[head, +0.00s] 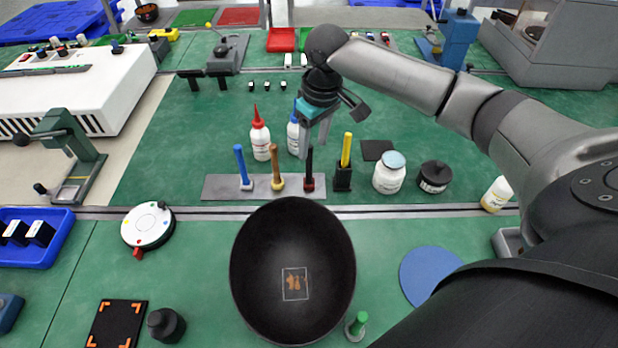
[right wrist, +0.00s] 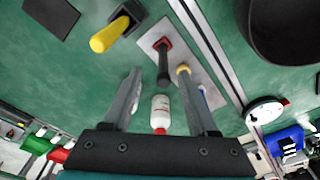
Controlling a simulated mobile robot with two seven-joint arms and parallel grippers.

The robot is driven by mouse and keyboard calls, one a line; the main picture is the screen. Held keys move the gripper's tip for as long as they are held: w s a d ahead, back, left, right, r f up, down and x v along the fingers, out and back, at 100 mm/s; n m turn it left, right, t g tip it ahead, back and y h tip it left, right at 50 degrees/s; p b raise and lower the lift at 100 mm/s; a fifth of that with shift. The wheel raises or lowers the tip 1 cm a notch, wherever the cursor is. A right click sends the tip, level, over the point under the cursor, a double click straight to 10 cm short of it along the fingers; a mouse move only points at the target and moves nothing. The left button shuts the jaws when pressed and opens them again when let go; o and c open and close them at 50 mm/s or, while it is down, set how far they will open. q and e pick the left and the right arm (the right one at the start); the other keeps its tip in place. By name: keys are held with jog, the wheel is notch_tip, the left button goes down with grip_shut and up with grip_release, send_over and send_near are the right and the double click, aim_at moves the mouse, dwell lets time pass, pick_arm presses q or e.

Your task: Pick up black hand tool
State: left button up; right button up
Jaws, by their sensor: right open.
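The black hand tool (head: 309,168) stands upright with its red collar on a grey strip plate, third from the left in the head view. In the right wrist view the black hand tool (right wrist: 163,65) appears just beyond the fingertips, roughly centred between them. My right gripper (head: 315,140) is open and empty, its fingers pointing down close above the tool. The two fingers also show in the right wrist view (right wrist: 161,82), apart. Whether either finger touches the tool cannot be told. My left gripper is not in view.
Blue (head: 242,166) and tan (head: 275,168) tools share the plate (head: 220,188). A yellow-handled tool in a black holder (head: 343,177) stands close right. White bottles (head: 260,140) stand behind. A large black bowl (head: 255,290) lies in front.

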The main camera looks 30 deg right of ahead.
aim_at(308, 165)
notch_tip(308, 165, down, 3)
jog(key=shift+w+r, duration=0.15)
jog(key=f, duration=0.1)
jog(key=f+b, duration=0.1)
jog(key=f, duration=0.1)
jog(key=f+b, duration=0.1)
jog(key=f, duration=0.1)
jog(key=shift+w+a, duration=0.35)
jog(key=shift+a, duration=0.05)
grip_shut()
